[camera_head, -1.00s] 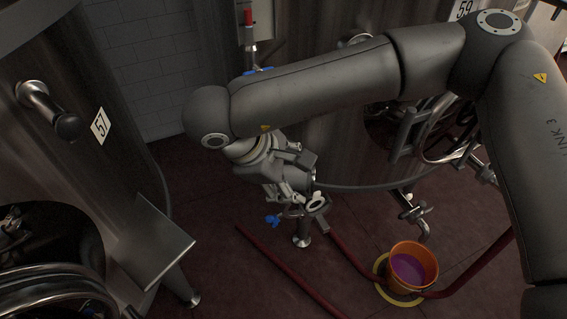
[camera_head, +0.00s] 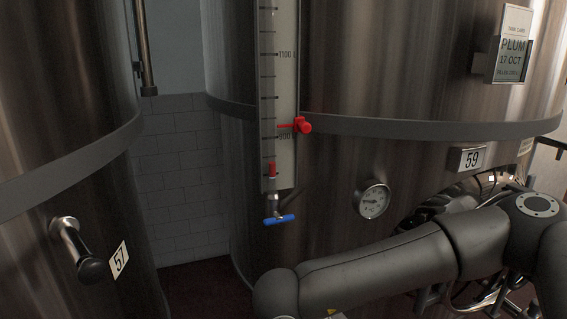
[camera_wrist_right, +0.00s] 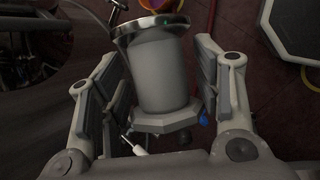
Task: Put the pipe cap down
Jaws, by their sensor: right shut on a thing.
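In the right wrist view, my right gripper (camera_wrist_right: 155,62) has its two fingers on either side of a pale grey cylinder (camera_wrist_right: 163,85) with a shiny steel rim at its far end and a many-sided collar at its near end. I take this to be the pipe cap, though its identity is not certain from this angle. The gripper is shut on it. In the head view only my right arm shows, at the lower right; its gripper and the cap are below the picture. My left gripper is in neither current view.
Tank 59 (camera_head: 410,65) fills the back, with a level gauge (camera_head: 280,90), a blue valve handle (camera_head: 279,219) and a dial (camera_head: 374,199). Tank 57 (camera_head: 60,150) stands at left. The wrist view shows part of the orange bucket (camera_wrist_right: 150,3) and a red hose (camera_wrist_right: 211,18).

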